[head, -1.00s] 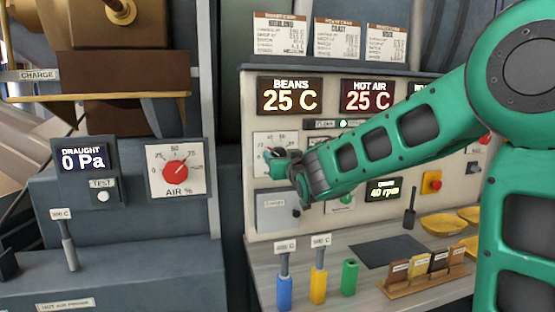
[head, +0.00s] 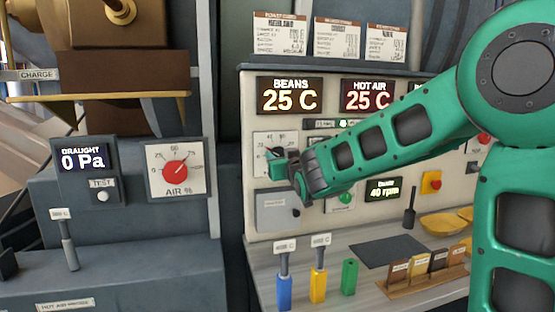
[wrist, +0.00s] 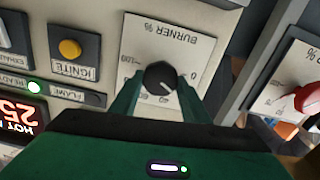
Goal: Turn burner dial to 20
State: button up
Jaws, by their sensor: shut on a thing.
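The burner dial (wrist: 160,77) is a black knob with a white pointer line on a white plate marked BURNER %, which appears upside down in the wrist view. My gripper (wrist: 158,88) has its two green fingers on either side of the knob, shut on it. The pointer aims to the lower right in that view; its exact value is hard to read. In the head view my gripper (head: 277,156) is at the burner plate (head: 262,142) and hides most of the dial.
Displays read BEANS 25 C (head: 290,96) and HOT AIR 25 C (head: 368,96).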

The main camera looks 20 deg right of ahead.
jog(key=o, duration=1)
jog(key=shift+s, duration=0.1)
jog(key=s, duration=1)
jog(key=shift+s, duration=0.2)
jog(key=shift+f, duration=0.1)
